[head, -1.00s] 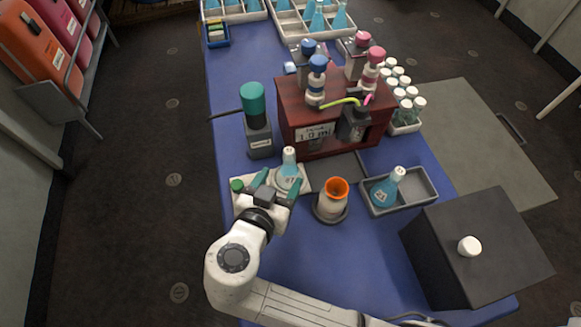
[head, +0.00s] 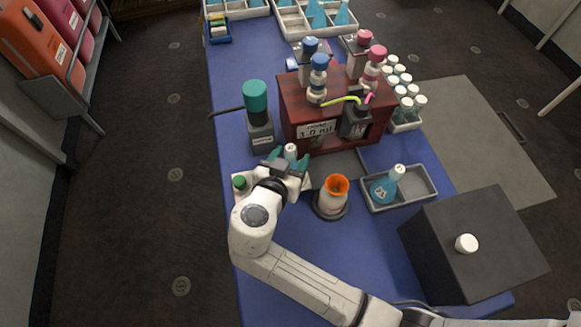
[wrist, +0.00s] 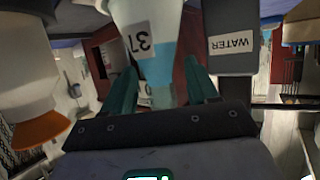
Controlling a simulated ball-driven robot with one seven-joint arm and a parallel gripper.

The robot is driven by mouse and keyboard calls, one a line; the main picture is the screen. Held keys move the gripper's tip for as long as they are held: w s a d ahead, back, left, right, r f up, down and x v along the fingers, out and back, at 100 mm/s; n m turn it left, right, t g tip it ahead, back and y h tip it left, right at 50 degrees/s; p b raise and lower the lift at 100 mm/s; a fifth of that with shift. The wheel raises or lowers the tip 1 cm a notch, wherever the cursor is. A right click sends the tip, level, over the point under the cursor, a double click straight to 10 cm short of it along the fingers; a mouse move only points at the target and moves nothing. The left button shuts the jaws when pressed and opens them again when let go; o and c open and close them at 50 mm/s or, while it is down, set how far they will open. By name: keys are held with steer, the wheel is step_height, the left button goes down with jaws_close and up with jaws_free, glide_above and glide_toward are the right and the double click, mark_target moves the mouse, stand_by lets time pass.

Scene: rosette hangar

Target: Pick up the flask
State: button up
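A flask with blue contents and a white cap (head: 290,151) stands on a pale pad (head: 240,200) at the table's left edge; my gripper hides most of it in the head view. In the wrist view, the flask (wrist: 155,45) shows a white label with dark digits. My gripper (head: 285,160) is at this flask, with its teal fingers (wrist: 160,85) spread on either side of it. The fingers look open, with small gaps beside the flask. Another blue flask (head: 382,190) stands tilted in a grey tray (head: 425,190).
An orange-rimmed white vessel (head: 333,193) stands just right of my gripper. A teal-topped grey bottle (head: 258,120) and a red-brown apparatus (head: 300,110) stand behind it. A large dark box (head: 480,240) occupies the front right.

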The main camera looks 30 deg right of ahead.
jaws_close()
stand_by(0.3)
steer(key=shift+r, duration=0.15)
step_height(320, 180, up, 28)
steer(key=p, duration=0.8)
stand_by(0.8)
stand_by(0.5)
